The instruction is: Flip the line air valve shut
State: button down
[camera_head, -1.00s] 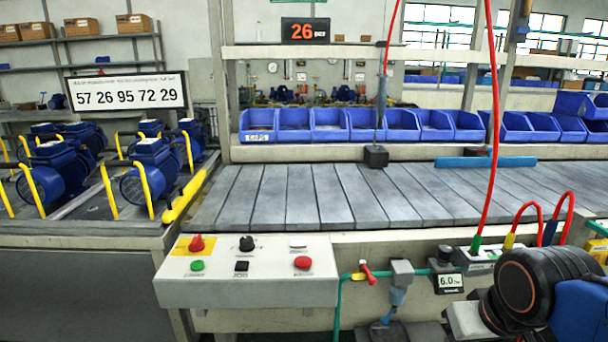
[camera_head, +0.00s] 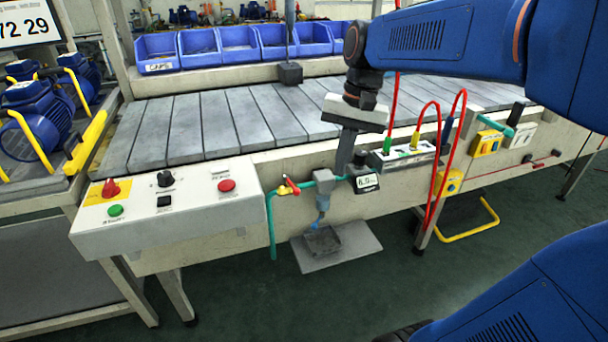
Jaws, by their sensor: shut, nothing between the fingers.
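The line air valve (camera_head: 290,186) has a small red lever and sits on the green air pipe at the front of the bench, right of the control box. Its lever slants down to the right, and a bit of yellow shows beside it. My gripper (camera_head: 342,168) points down to the right of the valve, apart from the lever. Its fingers are together and empty. They hang in front of the bench edge, close to the green pipe and the gauge (camera_head: 366,183), whose display is small. Whether they touch the pipe I cannot tell.
The control box (camera_head: 165,200) with red, green and black knobs stands left of the valve. A regulator bowl (camera_head: 323,203) hangs beside it over a grey tray (camera_head: 340,246). Red hoses (camera_head: 443,150) loop at the right. The slatted conveyor (camera_head: 215,120) lies behind.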

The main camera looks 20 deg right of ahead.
aim_at(291, 185)
jog(key=w+r+m+g+y, duration=0.1)
jog(key=w+m+g+y, duration=0.2)
jog(key=w, duration=1)
jog(key=shift+m+h, duration=0.4)
jog(key=shift+h, duration=0.2)
jog(key=x, duration=0.9)
jog(key=shift+s+a+f, duration=0.15)
jog(key=shift+s+a, duration=0.1)
jog(key=shift+s, duration=0.15)
jog(key=shift+s+a+r, duration=0.1)
jog(key=shift+s+a, duration=0.55)
jog(key=shift+a, duration=0.1)
jog(key=shift+s+a+r, duration=0.15)
jog(key=shift+s+a, duration=0.5)
jog(key=shift+a, duration=0.1)
jog(key=shift+a, duration=0.15)
